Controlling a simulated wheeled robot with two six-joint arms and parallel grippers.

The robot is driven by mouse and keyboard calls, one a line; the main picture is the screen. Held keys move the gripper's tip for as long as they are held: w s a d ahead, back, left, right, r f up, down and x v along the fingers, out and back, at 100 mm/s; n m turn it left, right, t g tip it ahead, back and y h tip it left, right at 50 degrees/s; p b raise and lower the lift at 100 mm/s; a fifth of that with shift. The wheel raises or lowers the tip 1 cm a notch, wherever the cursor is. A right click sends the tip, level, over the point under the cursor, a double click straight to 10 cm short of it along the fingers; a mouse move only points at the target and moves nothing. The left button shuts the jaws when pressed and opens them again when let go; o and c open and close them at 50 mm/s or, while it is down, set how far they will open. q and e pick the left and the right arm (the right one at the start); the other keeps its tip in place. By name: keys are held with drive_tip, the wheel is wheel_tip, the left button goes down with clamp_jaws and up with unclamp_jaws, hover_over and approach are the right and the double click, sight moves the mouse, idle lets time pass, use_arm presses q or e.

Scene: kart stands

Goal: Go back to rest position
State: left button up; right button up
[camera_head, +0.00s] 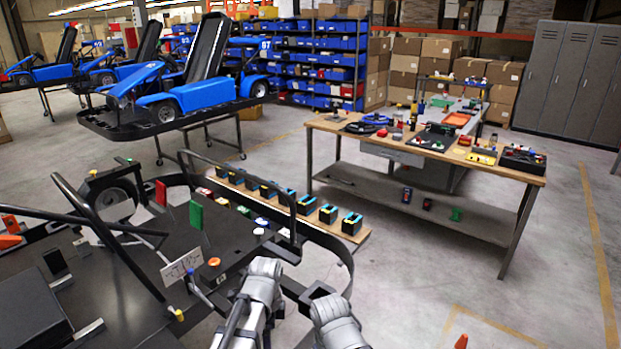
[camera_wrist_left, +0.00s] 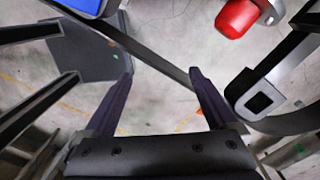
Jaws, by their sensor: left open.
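In the left wrist view my left gripper (camera_wrist_left: 161,80) is open, with its two dark fingers apart and nothing between them. Floor and a dark bar show beyond the fingertips. In the head view parts of my two pale grey arms show at the bottom centre, beside the dark kart stand (camera_head: 110,275). I cannot make out either gripper's fingers there.
Dark frame parts (camera_wrist_left: 270,95) and a red rounded part (camera_wrist_left: 237,17) lie close to the left gripper. A workbench (camera_head: 460,168) with tools stands to the right. Blue karts (camera_head: 195,95) stand behind at left. Floor (camera_head: 450,280) at right is mostly clear.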

use_arm(q)
drive_tip(key=s+d+n, duration=0.4)
drive_tip(key=s+n, duration=0.6)
drive_tip(key=n, duration=0.4)
drive_tip(key=shift+s+d+y, duration=0.25)
drive_tip(key=shift+s+y, duration=0.15)
drive_tip(key=shift+a, duration=0.1)
